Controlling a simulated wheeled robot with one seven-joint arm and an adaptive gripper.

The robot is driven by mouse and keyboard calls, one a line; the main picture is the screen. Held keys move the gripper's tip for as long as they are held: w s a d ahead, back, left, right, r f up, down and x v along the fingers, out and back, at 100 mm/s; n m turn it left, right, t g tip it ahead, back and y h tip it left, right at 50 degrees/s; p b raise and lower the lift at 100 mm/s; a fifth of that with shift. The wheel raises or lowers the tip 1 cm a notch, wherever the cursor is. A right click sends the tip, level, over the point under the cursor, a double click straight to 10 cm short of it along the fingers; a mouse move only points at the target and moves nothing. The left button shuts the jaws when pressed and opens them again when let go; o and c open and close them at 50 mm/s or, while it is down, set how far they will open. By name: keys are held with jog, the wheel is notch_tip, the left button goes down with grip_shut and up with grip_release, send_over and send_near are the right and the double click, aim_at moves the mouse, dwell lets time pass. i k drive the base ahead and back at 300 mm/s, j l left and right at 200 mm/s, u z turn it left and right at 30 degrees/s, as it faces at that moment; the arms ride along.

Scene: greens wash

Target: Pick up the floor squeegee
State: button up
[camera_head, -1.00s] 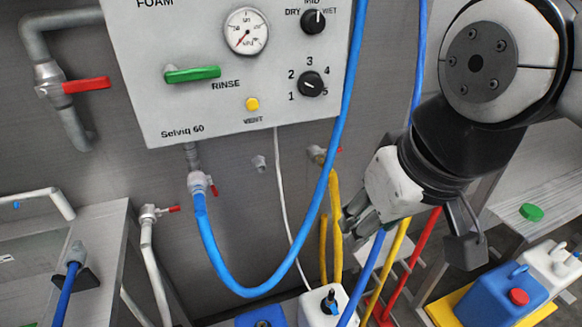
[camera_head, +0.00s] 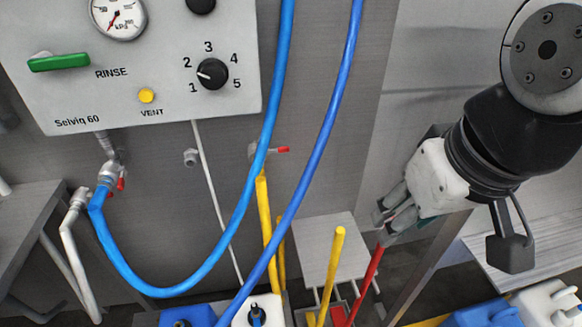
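I cannot tell the depth gap.
A grey control panel (camera_head: 95,85) is at upper left. Blue hoses (camera_head: 318,150) loop down in front of the wall. White (camera_head: 258,312) and blue containers stand at bottom centre; more are at lower right. A metal bench (camera_head: 530,262) is at right, another at left.

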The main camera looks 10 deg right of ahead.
aim_at(340, 234)
jog(key=k, duration=1.2)
